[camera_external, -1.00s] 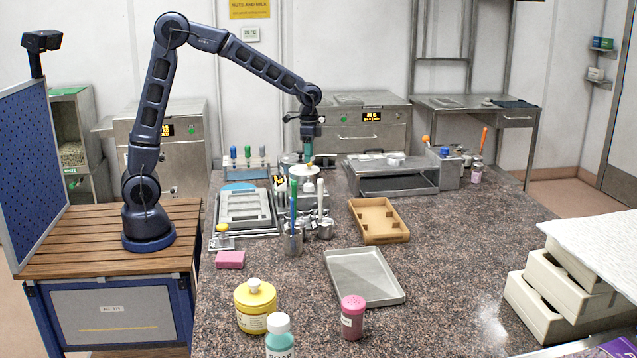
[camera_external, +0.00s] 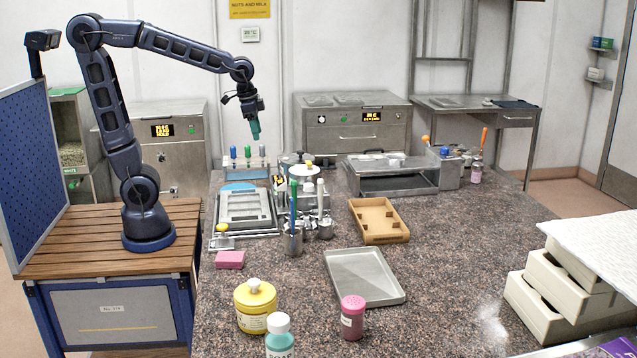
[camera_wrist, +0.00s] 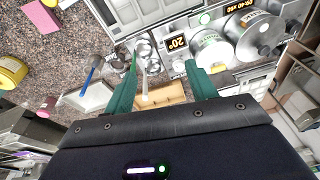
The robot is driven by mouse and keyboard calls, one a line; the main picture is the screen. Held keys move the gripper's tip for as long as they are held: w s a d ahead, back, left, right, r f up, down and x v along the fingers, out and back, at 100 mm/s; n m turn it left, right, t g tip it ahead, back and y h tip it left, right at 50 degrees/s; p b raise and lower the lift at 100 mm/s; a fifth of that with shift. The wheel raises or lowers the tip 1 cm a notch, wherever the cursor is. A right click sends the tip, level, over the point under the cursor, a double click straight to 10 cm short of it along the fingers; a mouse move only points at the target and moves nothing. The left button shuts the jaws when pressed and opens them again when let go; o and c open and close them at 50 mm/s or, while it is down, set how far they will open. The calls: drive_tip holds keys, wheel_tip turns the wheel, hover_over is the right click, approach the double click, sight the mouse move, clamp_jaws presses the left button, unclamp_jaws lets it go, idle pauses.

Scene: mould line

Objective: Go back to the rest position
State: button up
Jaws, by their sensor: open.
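My gripper (camera_external: 254,130) is up in the air above the back left of the stone-topped counter (camera_external: 460,235), with its green fingers pointing down. In the wrist view my gripper (camera_wrist: 158,80) shows its two green fingers spread well apart, with nothing held between them.
A wooden tray (camera_external: 380,222) and a metal tray (camera_external: 365,278) lie mid-counter. A blue pegboard (camera_external: 28,170) stands left of my arm.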

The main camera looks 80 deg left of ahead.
drive_tip(key=s+n+t, duration=0.1)
drive_tip(key=s+t, duration=0.1)
drive_tip(key=s, duration=1.5)
drive_tip(key=shift+s+d+f+n, duration=0.2)
drive_tip(key=shift+d+f+n, duration=0.1)
drive_tip(key=shift+d, duration=0.15)
